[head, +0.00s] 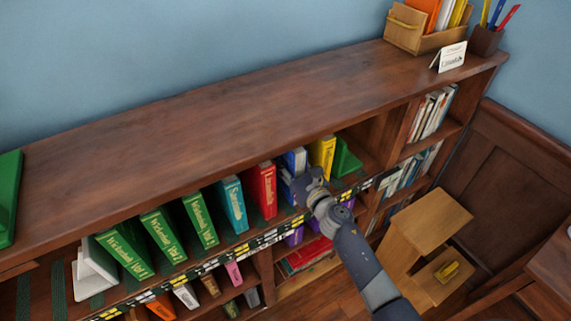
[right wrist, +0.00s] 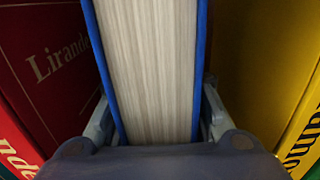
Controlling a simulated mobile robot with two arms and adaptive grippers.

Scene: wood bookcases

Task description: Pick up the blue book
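The blue book (head: 295,160) stands on the upper shelf, between a red book (head: 262,188) and a yellow book (head: 321,155). My right gripper (head: 308,182) is in front of it and hides part of it. In the right wrist view, the pale page edges and blue covers of the blue book (right wrist: 150,70) fill the middle. The fingers of my right gripper (right wrist: 155,115) lie on both sides of it, close to the covers. Whether they press on it is hidden. My left gripper is not in view.
The red book (right wrist: 45,60) and yellow book (right wrist: 265,55) flank the gripper closely. Teal (head: 231,204) and green books (head: 200,220) stand further left. A green bookend (head: 346,158) is to the right. A wooden step stool (head: 430,220) stands on the floor at right. The bookcase top (head: 200,130) is mostly clear.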

